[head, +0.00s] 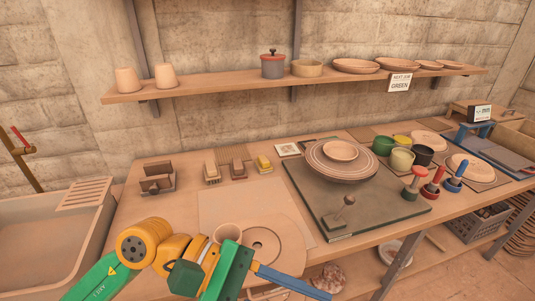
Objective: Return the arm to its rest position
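My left arm comes in from the lower left, with a yellow and grey wrist and a green gripper body. My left gripper (322,293) points right and down at the bottom of the view, over the front of the workbench (140,203). Its blue finger part shows as one narrow bar seen from the side, so the gap between the fingers cannot be made out. No object shows at its tip. A light cup (227,232) stands just behind the gripper body, partly hidden by it. My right arm and gripper are not in view.
A dark mat (306,205) carries stacked plates (341,174) and a knobbed stamp (344,215). A sink (45,235) is at left.

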